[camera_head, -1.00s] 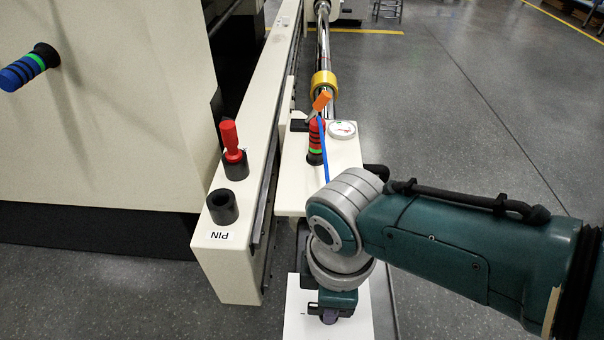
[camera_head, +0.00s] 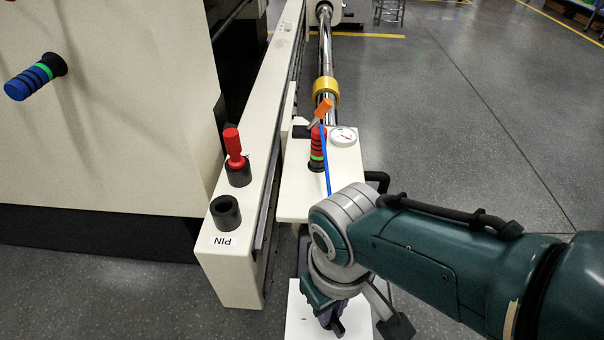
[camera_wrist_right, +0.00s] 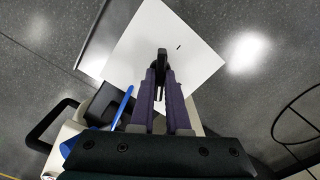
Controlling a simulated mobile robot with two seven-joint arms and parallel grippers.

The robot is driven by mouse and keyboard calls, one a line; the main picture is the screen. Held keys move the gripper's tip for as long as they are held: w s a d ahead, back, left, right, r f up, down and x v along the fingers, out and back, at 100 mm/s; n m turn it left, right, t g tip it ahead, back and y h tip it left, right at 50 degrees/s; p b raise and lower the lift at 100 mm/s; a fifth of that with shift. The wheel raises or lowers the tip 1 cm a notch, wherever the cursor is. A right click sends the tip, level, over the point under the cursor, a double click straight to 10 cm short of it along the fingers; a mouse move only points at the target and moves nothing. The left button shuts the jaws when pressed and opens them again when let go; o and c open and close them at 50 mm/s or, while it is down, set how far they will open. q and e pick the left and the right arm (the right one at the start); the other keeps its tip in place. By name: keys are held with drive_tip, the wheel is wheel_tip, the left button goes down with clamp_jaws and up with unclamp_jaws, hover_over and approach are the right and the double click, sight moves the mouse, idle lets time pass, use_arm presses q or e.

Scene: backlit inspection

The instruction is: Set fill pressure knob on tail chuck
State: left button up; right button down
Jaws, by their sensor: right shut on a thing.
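The tail chuck (camera_head: 292,205) is a cream block in the middle of the head view, with a round gauge (camera_head: 343,137) on top. A white panel (camera_head: 300,318) with a small dark tick mark is below its near end. It also shows in the wrist view (camera_wrist_right: 203,55). My right gripper (camera_wrist_right: 161,88) has purple fingers shut on a narrow black piece, apparently the fill pressure knob (camera_wrist_right: 161,60), in front of the panel. In the head view this gripper (camera_head: 333,318) is partly hidden by its wrist. The knob's exact setting cannot be read. My left gripper is out of view.
A red pin (camera_head: 233,145) stands in a black socket on the rail, beside an empty socket (camera_head: 226,212). Floor is clear to the right.

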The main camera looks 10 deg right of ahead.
drive_tip(key=m, duration=0.3)
drive_tip(key=shift+m, duration=1.7)
drive_tip(key=c, duration=0.9)
unclamp_jaws()
wheel_tip(320, 180, up, 10)
drive_tip(key=p, duration=0.9)
